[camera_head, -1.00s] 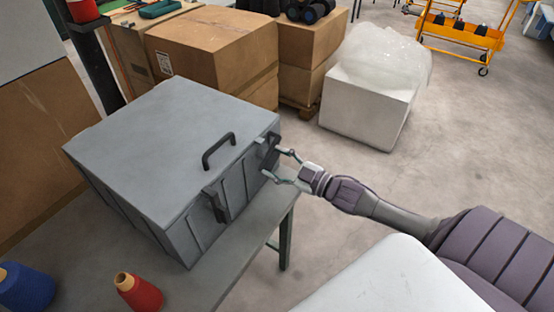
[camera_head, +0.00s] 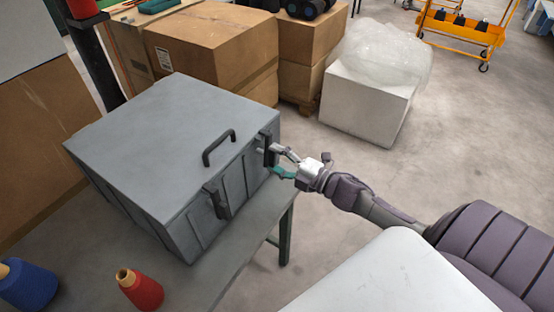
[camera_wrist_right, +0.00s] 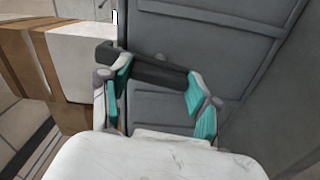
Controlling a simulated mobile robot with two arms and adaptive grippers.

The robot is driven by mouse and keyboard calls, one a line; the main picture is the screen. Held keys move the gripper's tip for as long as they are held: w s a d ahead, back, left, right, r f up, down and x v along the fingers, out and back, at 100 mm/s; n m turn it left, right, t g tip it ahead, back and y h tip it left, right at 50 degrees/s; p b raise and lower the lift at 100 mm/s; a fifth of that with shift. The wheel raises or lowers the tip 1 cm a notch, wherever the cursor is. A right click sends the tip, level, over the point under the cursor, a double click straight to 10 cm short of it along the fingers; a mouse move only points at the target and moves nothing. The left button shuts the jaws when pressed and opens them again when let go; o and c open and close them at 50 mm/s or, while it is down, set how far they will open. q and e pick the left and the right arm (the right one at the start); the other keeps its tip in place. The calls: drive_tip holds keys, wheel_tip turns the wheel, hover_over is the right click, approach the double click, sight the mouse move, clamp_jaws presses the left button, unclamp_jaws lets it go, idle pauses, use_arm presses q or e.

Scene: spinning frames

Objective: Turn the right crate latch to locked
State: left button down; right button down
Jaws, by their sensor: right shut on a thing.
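The grey crate (camera_head: 165,150) stands on a table, lid down, with a dark handle (camera_head: 219,147) on top. The right latch (camera_head: 268,150) is a dark bar on its front face, near the right corner. My right gripper (camera_head: 274,160) is at this latch, shut on it. In the right wrist view the latch bar (camera_wrist_right: 150,66) lies between the two teal-padded fingers, slightly tilted in that picture, and the fingers hide part of it. The left latch (camera_head: 217,202) is a similar dark bar, upright on the front face. My left gripper is not in view.
A red spool (camera_head: 142,292) and a blue spool (camera_head: 28,287) stand on the table (camera_head: 205,275) at the near left. Cardboard boxes (camera_head: 210,50) and a white block (camera_head: 365,105) stand behind.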

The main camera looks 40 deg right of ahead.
drive_tip(key=shift+f+n, duration=0.1)
drive_tip(key=shift+n, duration=0.7)
drive_tip(key=shift+c, duration=1.2)
unclamp_jaws()
drive_tip(key=shift+s, duration=0.15)
drive_tip(key=v, duration=1.1)
drive_tip(key=shift+s+d, duration=0.2)
drive_tip(key=shift+s, duration=0.15)
